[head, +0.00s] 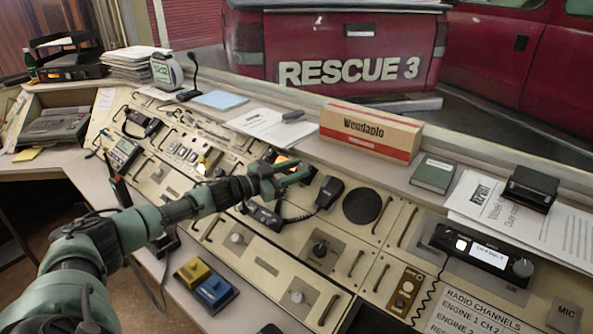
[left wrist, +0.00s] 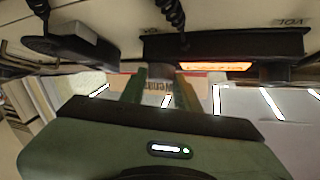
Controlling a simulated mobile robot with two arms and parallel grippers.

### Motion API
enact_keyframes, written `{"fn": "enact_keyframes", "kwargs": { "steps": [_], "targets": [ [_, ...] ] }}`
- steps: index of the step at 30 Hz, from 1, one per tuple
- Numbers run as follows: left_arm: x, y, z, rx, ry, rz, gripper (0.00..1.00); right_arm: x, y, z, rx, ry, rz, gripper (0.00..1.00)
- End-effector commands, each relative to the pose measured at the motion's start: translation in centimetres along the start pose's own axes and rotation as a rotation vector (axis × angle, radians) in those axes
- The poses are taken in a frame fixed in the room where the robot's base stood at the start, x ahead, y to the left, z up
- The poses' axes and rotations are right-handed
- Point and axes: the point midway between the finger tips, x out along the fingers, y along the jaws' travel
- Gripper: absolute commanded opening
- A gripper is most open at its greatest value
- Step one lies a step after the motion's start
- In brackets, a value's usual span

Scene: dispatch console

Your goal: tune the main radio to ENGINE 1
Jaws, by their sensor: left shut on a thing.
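My left gripper (head: 284,176) reaches across the console to a black radio with a lit orange display (head: 284,159), which it mostly covers in the head view. In the left wrist view the radio (left wrist: 225,46) appears upside down, its orange display too slanted to read. My left gripper's fingers (left wrist: 160,88) are shut on a dark knob (left wrist: 160,72) at the radio's front. A printed radio channels card (head: 480,312) at the lower right lists ENGINE 1 as CH 2. My right gripper is not in view.
A second radio with a white display (head: 484,252) stands at the right. A hand microphone (head: 329,192) with a coiled cord and a round speaker (head: 362,205) lie right of my gripper. A cardboard box (head: 370,132) stands on the ledge behind. Yellow and blue pedals (head: 207,285) sit in front.

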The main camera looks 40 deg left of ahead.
Motion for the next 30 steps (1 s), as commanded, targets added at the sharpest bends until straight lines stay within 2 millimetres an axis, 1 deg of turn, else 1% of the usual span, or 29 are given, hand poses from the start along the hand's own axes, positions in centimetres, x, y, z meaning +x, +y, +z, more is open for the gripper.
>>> {"fn": "enact_keyframes", "kwargs": {
  "steps": [1,15,16,18,27,30],
  "targets": [
    [0.00,-0.25,-0.19,0.007,0.003,0.004,0.00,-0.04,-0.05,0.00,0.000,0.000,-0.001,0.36],
    [0.02,-0.19,-0.16,0.015,0.004,0.018,0.00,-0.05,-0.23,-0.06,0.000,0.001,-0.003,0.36],
    [0.02,-0.19,-0.16,0.014,0.004,0.018,0.37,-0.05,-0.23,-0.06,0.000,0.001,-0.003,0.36],
    [0.02,-0.19,-0.16,0.014,0.004,0.018,0.53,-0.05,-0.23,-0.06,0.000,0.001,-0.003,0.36],
    [-0.04,-0.09,-0.03,0.013,0.002,0.019,0.53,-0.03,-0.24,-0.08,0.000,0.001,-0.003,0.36],
    [-0.71,-0.15,0.13,0.013,0.001,0.018,0.53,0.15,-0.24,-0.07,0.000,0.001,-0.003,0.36]
  ]
}}
